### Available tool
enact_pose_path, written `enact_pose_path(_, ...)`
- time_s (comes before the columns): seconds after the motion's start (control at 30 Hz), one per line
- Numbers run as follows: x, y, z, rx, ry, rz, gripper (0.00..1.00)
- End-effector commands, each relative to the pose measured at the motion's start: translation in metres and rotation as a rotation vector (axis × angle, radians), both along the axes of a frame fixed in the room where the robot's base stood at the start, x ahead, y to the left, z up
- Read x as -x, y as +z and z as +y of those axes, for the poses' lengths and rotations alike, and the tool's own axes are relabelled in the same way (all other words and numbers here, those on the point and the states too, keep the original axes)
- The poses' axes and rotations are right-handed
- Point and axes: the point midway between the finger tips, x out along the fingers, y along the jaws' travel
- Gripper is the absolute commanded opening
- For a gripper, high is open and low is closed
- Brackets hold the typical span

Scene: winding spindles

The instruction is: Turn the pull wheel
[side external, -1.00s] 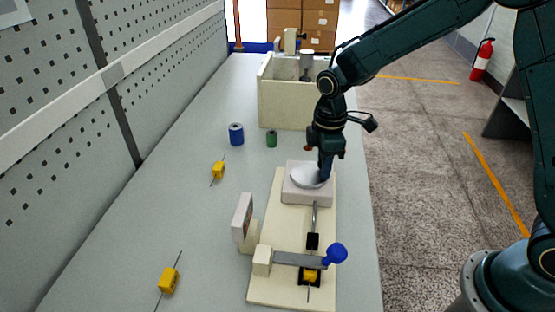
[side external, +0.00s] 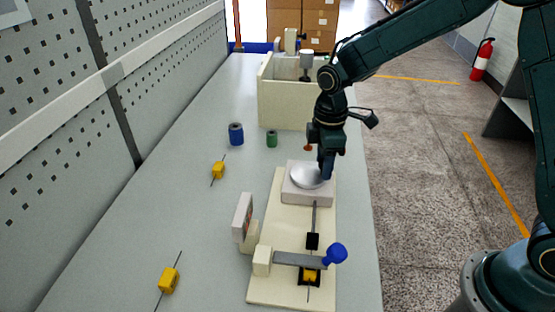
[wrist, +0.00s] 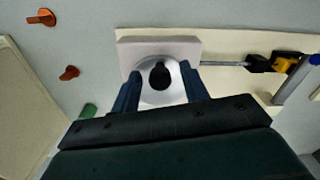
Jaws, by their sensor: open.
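The pull wheel is a silver-white round disc (side external: 306,176) on a pale square block (side external: 308,196) at the far end of the cream base board (side external: 285,218). In the wrist view the wheel (wrist: 150,97) has a dark round centre. My gripper (side external: 325,172) is at the wheel's right edge in the side view. In the wrist view my gripper (wrist: 160,72) is open, with one blue finger on each side of the wheel. I cannot tell whether the fingers touch it. A rod (side external: 314,218) runs from the block to a yellow winding spindle (side external: 310,275).
A blue-knobbed lever (side external: 336,253) crosses the board's near end. An upright plate (side external: 242,217) stands at its left. Yellow spindles (side external: 218,170) (side external: 169,281), a blue spool (side external: 236,134) and a green spool (side external: 271,139) lie left. A cream box (side external: 283,103) stands behind.

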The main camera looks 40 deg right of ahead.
Motion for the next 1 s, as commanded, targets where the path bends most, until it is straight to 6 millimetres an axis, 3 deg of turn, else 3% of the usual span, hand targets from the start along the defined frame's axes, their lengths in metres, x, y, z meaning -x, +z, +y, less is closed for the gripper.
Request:
enact_pose_path(0.7,-0.001,0.108,0.0,-0.001,0.0,-0.006,0.45)
enact_pose_path(1.0,0.0,0.129,0.0,-0.001,0.0,-0.003,0.45)
